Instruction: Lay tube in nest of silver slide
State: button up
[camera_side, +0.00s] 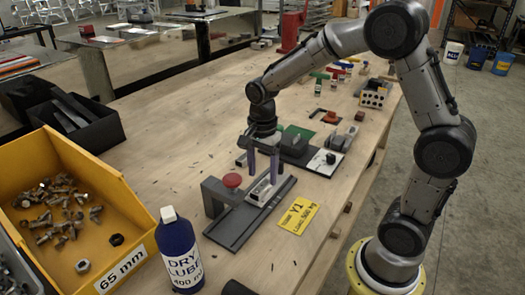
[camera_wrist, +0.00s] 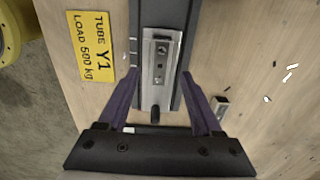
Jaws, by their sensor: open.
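The silver slide (camera_side: 261,190) sits on a dark rail (camera_side: 246,222) on the wooden bench. In the wrist view the slide (camera_wrist: 161,62) is a bright block with a darker recessed strip and holes along its middle. A short black pin (camera_wrist: 155,114) shows at its near end. My gripper (camera_side: 262,180) is open, its purple fingers pointing down over the slide. In the wrist view the gripper's fingers (camera_wrist: 160,76) stand either side of the rail with nothing between their tips. I cannot make out a tube for certain; a small grey metal piece (camera_wrist: 221,105) lies right of the rail.
A red knob (camera_side: 232,180) on a grey block stands left of the slide. A yellow plate (camera_side: 298,215) reading "TUBE Y1 LOAD 500 kg" lies to the right. A yellow bolt bin (camera_side: 125,190) and a blue bottle (camera_side: 181,255) stand at left. Other fixtures (camera_side: 325,163) stand behind.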

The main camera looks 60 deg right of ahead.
aim_at(263, 185)
notch_tip(263, 185, up, 8)
jog(key=s+a+r+n+t, duration=0.2)
jog(key=s+n, duration=0.7)
jog(key=s+a+r+n+t, duration=0.1)
jog(key=s+a+n+t, duration=0.1)
jog(key=s+n, duration=0.7)
jog(key=shift+s+r+t, duration=0.3)
jog(key=shift+r+t, duration=0.1)
jog(key=shift+t, duration=0.4)
